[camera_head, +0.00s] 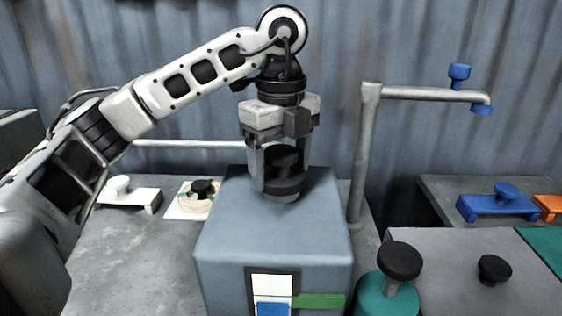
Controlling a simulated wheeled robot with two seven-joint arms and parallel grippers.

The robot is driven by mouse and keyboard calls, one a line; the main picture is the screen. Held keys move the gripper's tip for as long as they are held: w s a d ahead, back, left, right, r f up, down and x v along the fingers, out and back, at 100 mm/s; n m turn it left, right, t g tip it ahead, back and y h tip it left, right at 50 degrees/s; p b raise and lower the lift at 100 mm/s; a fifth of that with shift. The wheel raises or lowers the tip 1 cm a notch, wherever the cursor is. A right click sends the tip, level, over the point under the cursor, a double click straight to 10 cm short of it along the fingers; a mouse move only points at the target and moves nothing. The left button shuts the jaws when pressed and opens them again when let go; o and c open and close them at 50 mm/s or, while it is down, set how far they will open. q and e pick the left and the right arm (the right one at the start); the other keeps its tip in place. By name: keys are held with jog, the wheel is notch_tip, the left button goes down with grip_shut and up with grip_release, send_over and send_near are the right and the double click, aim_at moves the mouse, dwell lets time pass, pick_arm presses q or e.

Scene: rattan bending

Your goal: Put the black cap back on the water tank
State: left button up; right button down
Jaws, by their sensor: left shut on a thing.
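The water tank (270,230) appears to be the large grey-blue box at centre, with a label panel and a green bar on its front. My left gripper (282,165) points straight down over the tank's top, its two fingers on either side of the black cap (285,185). It is shut on the cap, which looks upright. The cap is close above or on a grey round rim on the tank top. I cannot tell whether it touches or is seated. My right gripper is not in view.
A metal pipe with a blue-handled tap (459,76) rises right of the tank. A teal container with a black knob (399,262) and a small black knob (494,269) stand front right. A blue bracket (498,204) lies back right. A white bracket (120,192) lies left.

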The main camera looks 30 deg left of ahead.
pick_arm(q)
jog(key=shift+f, duration=0.1)
jog(key=o, duration=1.1)
jog(key=shift+o, duration=0.3)
jog(key=shift+r+p, duration=2.15)
jog(key=shift+r, duration=1.85)
